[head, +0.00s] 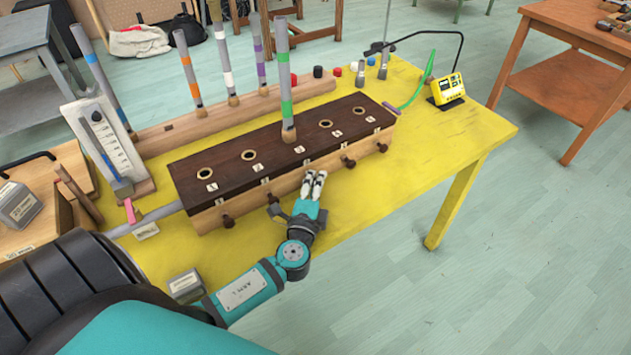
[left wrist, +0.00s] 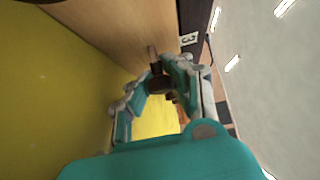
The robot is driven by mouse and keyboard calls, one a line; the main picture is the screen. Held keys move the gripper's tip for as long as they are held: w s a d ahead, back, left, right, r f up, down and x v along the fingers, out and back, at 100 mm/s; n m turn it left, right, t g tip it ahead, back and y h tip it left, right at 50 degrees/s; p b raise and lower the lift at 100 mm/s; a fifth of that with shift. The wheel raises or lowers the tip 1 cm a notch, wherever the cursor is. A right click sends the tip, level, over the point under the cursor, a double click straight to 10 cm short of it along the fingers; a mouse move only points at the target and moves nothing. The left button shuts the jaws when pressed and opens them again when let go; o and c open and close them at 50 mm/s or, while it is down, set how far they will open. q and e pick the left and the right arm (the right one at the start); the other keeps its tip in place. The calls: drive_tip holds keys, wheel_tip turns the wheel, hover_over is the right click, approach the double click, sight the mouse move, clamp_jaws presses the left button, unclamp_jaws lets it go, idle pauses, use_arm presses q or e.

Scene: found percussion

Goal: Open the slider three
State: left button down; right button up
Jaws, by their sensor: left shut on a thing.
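The slider box (head: 250,165) is a long wooden box with a dark top on the yellow table, with several round holes and number labels. Dark slider knobs stick out of its front, such as one at the left end (head: 228,221) and one right of my gripper (head: 348,161). My left gripper (head: 314,177) is at the middle of the front. In the left wrist view its fingers (left wrist: 157,76) are closed around the dark knob of slider three (left wrist: 158,84), below a label reading 3 (left wrist: 188,39). In the head view the gripper hides this knob. My right gripper is not in view.
A grey tube with a green band (head: 286,90) stands upright on the middle of the box. Behind is a wooden rack (head: 190,130) with several banded tubes. A yellow device (head: 447,89) stands at the table's right. The yellow tabletop right of my gripper is clear.

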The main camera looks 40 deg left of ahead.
use_arm(q)
drive_tip(key=shift+f, duration=0.1)
drive_tip(key=shift+s+d, duration=0.2)
drive_tip(key=shift+d, duration=0.15)
drive_tip(key=shift+s+d+b, duration=0.2)
drive_tip(key=shift+d+b, duration=0.05)
drive_tip(key=shift+d, duration=0.25)
drive_tip(key=shift+s+d+b, duration=0.2)
drive_tip(key=shift+d, duration=0.25)
drive_tip(key=c, duration=1.8)
unclamp_jaws()
drive_tip(key=o, duration=0.4)
drive_tip(key=shift+s, duration=0.1)
drive_tip(key=v, duration=1.2)
drive_tip(key=shift+s, duration=0.1)
